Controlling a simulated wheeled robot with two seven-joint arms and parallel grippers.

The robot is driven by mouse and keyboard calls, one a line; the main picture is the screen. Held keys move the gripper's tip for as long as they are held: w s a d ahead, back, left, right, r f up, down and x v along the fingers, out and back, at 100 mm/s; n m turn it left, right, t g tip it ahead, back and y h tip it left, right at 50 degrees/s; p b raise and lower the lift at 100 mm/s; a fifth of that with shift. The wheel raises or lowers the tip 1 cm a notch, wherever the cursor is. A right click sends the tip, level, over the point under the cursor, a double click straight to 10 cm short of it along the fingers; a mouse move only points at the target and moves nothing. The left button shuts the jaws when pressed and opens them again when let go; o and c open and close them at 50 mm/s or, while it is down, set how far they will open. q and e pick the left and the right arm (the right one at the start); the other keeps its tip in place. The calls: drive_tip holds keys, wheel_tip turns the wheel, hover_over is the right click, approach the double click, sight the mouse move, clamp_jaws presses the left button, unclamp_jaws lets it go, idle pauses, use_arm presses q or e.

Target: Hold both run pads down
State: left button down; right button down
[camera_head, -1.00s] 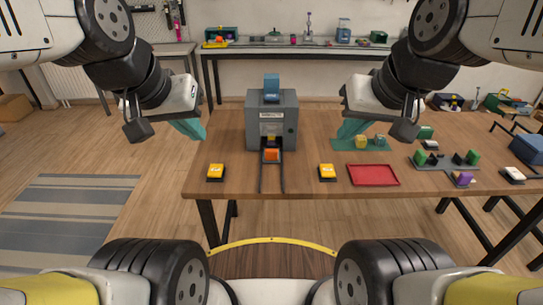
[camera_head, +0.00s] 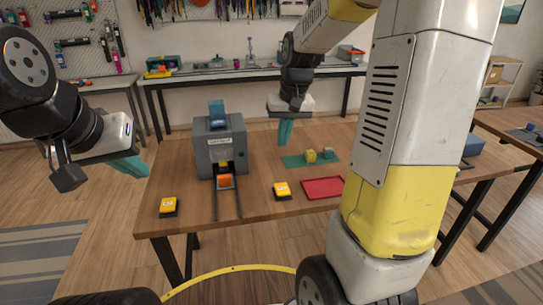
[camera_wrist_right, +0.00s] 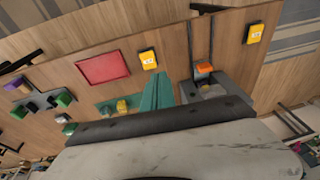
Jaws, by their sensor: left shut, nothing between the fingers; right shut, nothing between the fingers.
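Two yellow run pads with dark bases lie on the wooden table. The left run pad (camera_head: 167,206) is near the table's front left, and the right run pad (camera_head: 282,191) is right of the rails; both also show in the right wrist view, the right one (camera_wrist_right: 148,59) and the left one (camera_wrist_right: 255,33). The grey machine (camera_head: 220,150) stands between and behind them, with an orange block (camera_head: 225,181) at its mouth. My left gripper (camera_head: 134,166) is shut and empty, left of the machine in the air. My right gripper (camera_head: 284,132) is shut and empty, above the table behind the right pad.
A red tray (camera_head: 322,188) lies right of the right pad. A green mat (camera_head: 300,161) holds yellow and teal blocks. Two dark rails (camera_head: 228,205) run from the machine toward the front edge. My right arm hides the table's right part.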

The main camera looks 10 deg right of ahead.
drive_tip(key=shift+w+d+f+g+h, duration=0.15)
drive_tip(key=shift+w+d+f+g, duration=0.25)
drive_tip(key=shift+w+f, duration=2.05)
drive_tip(key=shift+w+d+f+g+h, duration=0.2)
drive_tip(key=shift+w+d+f+g, duration=0.2)
drive_tip(key=shift+f, duration=4.1)
drive_tip(key=shift+w+d+f+g+h, duration=0.15)
drive_tip(key=shift+w+d+f+g, duration=0.25)
drive_tip(key=shift+w+f, duration=2)
drive_tip(key=shift+s+f, duration=1)
drive_tip(key=shift+s, duration=0.1)
